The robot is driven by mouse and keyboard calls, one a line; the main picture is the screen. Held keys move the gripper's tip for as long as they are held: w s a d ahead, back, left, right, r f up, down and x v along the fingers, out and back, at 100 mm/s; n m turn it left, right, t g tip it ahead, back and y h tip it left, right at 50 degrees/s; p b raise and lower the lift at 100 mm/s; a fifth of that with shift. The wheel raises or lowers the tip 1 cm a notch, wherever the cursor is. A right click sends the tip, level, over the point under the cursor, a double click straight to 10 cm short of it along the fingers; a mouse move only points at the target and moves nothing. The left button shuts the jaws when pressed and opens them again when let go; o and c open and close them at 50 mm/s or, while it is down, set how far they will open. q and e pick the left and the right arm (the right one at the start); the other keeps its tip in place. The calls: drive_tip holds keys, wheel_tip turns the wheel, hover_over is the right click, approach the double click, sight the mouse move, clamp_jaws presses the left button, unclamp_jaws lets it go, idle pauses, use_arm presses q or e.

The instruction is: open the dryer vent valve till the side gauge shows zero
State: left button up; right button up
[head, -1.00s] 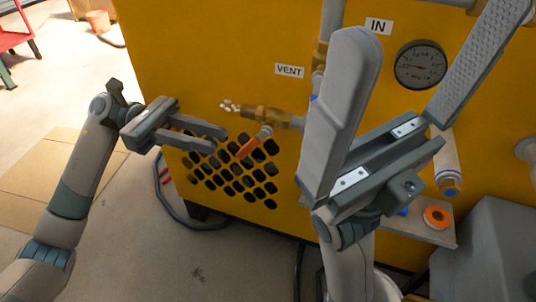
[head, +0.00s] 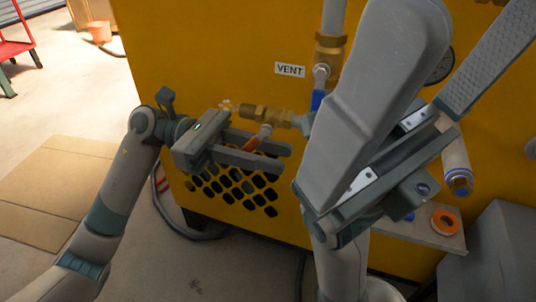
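The brass vent valve (head: 268,116) sticks out left from the yellow dryer panel, below the VENT label (head: 290,69). Its orange lever (head: 258,138) slants down and left from the valve body. My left gripper (head: 287,159) is open, its two fingers pointing right just below the valve. The lever appears in the gap between the fingers; I cannot tell whether they touch it. My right gripper (head: 478,12) is open and empty, large in the foreground. It hides most of the side gauge (head: 447,67), so its needle cannot be read.
Small white specks (head: 229,106) show at the valve's outlet end. A perforated grille (head: 235,190) is below the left gripper. A grey shelf (head: 425,232) with an orange ring (head: 444,222) and a hanging filter cylinder (head: 457,160) are at right. Cardboard (head: 60,180) lies on the floor.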

use_arm(q)
clamp_jaws()
idle(1.4)
